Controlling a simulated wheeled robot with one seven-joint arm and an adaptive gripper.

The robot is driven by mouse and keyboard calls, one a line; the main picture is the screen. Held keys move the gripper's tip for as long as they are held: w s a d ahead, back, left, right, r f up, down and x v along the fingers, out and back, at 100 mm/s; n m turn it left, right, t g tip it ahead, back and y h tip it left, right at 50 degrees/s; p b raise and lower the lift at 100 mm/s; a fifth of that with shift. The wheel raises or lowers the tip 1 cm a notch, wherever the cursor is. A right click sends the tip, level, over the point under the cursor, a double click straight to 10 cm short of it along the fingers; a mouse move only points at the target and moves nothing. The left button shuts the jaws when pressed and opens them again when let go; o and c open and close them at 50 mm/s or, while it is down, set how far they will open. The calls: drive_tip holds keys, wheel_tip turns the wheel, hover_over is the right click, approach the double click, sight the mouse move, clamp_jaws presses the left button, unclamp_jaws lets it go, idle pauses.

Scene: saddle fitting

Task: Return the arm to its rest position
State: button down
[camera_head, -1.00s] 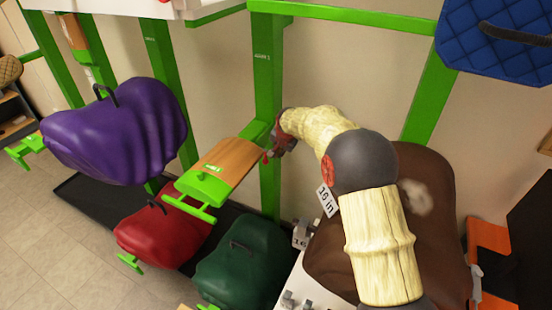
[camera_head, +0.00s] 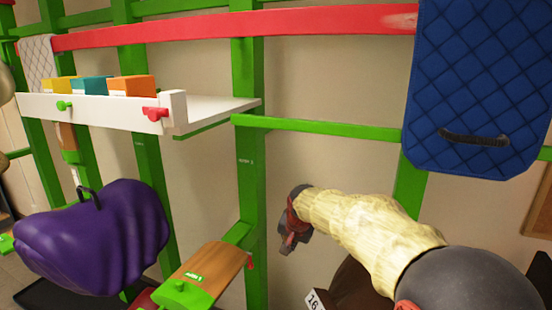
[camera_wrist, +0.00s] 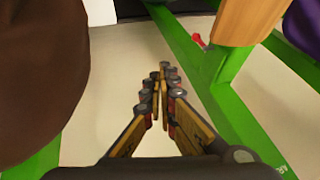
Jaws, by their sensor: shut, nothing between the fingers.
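My gripper (camera_head: 292,238) is at the end of my arm, to the right of a green upright post, in front of the pale wall. In the wrist view its fingers (camera_wrist: 162,75) are together with nothing between them. An empty wooden-topped saddle rack (camera_head: 212,268) sticks out on a green bracket to the left of my gripper, apart from it. The same wooden rack shows at the top right of the wrist view (camera_wrist: 247,18).
A purple cover (camera_head: 95,238) hangs at the left. A white shelf (camera_head: 105,114) holds several coloured boxes. A blue quilted pad (camera_head: 480,80) hangs at upper right. A brown saddle (camera_head: 358,285), labelled 16, is partly hidden below my arm. Bare wall lies around my gripper.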

drive_tip(key=s+d+r+n, duration=0.1)
drive_tip(key=s+d, duration=0.3)
drive_tip(key=s, duration=0.6)
drive_tip(key=s+d+r+n, duration=0.1)
drive_tip(key=s+d+r, duration=0.2)
drive_tip(key=s, duration=0.8)
drive_tip(key=s+d+r+n+h, duration=0.1)
drive_tip(key=s+d+r, duration=0.2)
drive_tip(key=s+d, duration=0.3)
drive_tip(key=shift+s, duration=2.2)
drive_tip(key=s+d+f+n, duration=0.15)
drive_tip(key=s+f, duration=0.25)
drive_tip(key=s, duration=0.6)
wheel_tip(320, 180, down, 9)
drive_tip(key=b, duration=0.9)
drive_tip(key=shift+d, duration=0.2)
